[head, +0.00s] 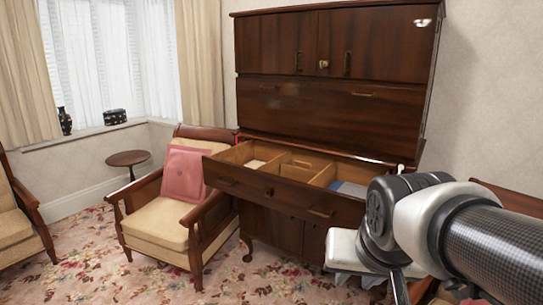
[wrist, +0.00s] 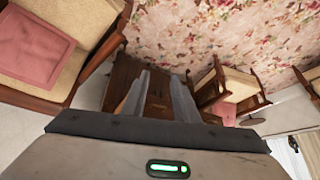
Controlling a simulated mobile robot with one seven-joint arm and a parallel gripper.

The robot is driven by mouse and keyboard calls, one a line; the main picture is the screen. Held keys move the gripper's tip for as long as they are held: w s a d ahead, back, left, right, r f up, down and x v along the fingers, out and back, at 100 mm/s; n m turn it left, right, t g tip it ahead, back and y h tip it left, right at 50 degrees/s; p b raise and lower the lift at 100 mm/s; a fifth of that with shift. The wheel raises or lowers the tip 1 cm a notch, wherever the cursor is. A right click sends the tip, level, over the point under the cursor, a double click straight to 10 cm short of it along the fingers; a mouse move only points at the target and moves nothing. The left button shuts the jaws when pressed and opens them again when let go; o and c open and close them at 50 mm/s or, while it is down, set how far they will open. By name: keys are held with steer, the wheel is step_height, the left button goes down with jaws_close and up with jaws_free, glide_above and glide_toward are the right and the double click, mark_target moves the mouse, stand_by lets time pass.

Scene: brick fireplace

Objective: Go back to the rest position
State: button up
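My gripper (wrist: 159,75) shows in the wrist view with two grey fingers apart and nothing between them. It is open. Beyond the fingers is the dark wood cabinet (wrist: 158,88), partly hidden by the gripper. In the head view my arm reaches in from the right, in front of the cabinet (head: 330,48); I cannot make out the fingertips there. The cabinet's wide drawer (head: 245,185) is pulled out, with divided compartments holding a few pale and blue items. Its upper doors are shut.
An armchair (head: 158,222) with a pink cushion (head: 184,173) stands left of the cabinet, close to the open drawer. A small round table (head: 128,158) is by the window. Another armchair (head: 18,222) is at the left edge. Flowered carpet (head: 82,262) lies clear between the chairs.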

steer(key=s+n, duration=0.2)
steer(key=s, duration=0.5)
step_height(320, 180, up, 19)
steer(key=p, duration=1.8)
steer(key=shift+a+g+y+p, duration=0.3)
steer(key=shift+a+p, duration=0.05)
